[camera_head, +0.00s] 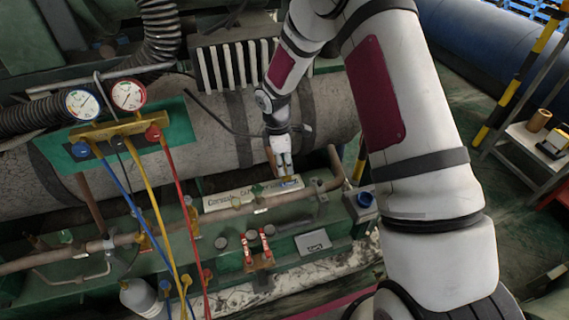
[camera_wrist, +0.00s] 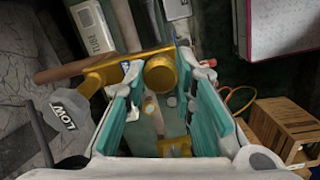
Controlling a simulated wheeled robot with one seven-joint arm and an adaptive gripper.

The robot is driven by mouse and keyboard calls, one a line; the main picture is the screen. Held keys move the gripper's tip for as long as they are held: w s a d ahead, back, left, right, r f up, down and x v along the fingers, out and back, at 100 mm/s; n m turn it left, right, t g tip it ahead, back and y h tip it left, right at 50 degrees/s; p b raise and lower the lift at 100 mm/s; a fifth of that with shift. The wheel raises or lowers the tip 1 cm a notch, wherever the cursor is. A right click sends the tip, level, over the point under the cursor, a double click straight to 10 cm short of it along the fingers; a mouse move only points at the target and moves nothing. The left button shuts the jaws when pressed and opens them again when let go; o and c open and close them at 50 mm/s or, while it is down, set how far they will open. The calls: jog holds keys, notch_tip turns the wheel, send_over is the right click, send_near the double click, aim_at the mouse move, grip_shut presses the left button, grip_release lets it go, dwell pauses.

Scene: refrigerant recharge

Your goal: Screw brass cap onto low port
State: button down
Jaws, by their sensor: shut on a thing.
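My gripper (camera_head: 285,170) points down over the pipe fittings on the green skid in the head view. In the wrist view its teal-padded fingers (camera_wrist: 158,68) are shut on a round brass cap (camera_wrist: 160,74). The cap lies at the brass low port fitting (camera_wrist: 106,76), which comes in from the left along a brown pipe. I cannot tell whether the cap is seated on the thread. A white tag marked LOW (camera_wrist: 68,109) hangs beside the fitting. In the head view the fingers mostly hide the cap and port.
A gauge manifold (camera_head: 120,125) with blue, yellow and red hoses stands left. Red-handled clamps (camera_head: 258,246) and a grey plate (camera_head: 313,242) sit in front of my gripper. A large grey cylinder (camera_head: 213,125) lies behind. A side shelf (camera_head: 540,140) stands far right.

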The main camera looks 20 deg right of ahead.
jog(key=shift+d+f, duration=0.1)
jog(key=shift+d, duration=0.05)
jog(key=shift+w+m+b, duration=0.1)
jog(key=shift+m+b, duration=0.25)
jog(key=shift+m, duration=0.65)
jog(key=c, duration=1.3)
grip_release()
